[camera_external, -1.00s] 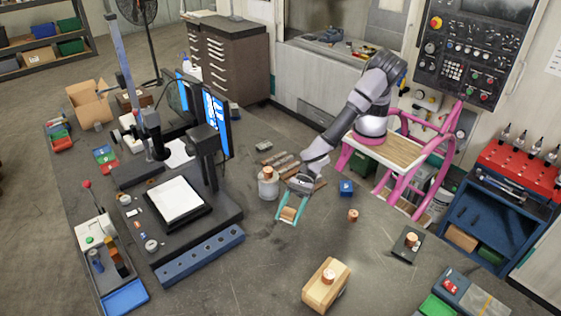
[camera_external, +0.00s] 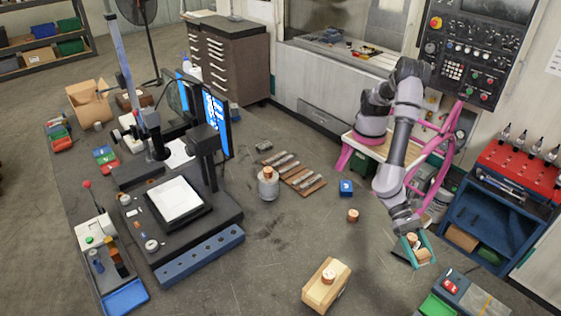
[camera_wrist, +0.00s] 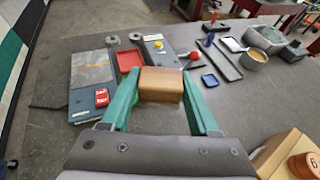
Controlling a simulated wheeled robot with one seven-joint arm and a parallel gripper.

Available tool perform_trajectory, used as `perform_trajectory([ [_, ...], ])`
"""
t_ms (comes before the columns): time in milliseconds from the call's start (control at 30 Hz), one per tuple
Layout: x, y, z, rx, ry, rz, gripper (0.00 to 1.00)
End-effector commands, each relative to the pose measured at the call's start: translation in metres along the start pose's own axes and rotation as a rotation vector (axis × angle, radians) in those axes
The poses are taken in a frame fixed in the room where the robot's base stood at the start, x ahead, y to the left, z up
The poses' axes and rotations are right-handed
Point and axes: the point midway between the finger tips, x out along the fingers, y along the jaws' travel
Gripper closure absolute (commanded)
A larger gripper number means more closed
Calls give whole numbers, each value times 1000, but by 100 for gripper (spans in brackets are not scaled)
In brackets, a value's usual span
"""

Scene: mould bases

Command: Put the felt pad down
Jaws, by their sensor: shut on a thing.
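My gripper (camera_external: 421,257) is at the right of the bench, its teal fingers shut on a small tan-brown block, which I take for the felt pad (camera_wrist: 161,84). The pad sits between the fingertips in the wrist view. It also shows as a tan patch between the fingers in the external view.
A wooden block (camera_external: 318,296) with a copper cylinder stands at the front. A grey pot (camera_external: 268,188) is left of a brown slat board (camera_external: 303,180). The bench middle has bare room.

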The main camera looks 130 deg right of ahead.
Motion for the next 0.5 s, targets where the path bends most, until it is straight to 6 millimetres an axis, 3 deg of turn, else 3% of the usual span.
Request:
perform_trajectory([
  [33,4,-2,-14,3,8,-3,93],
  [333,18,-3,-50,3,5,-6,93],
  [500,30,-4,-80,4,6,-6,93],
])
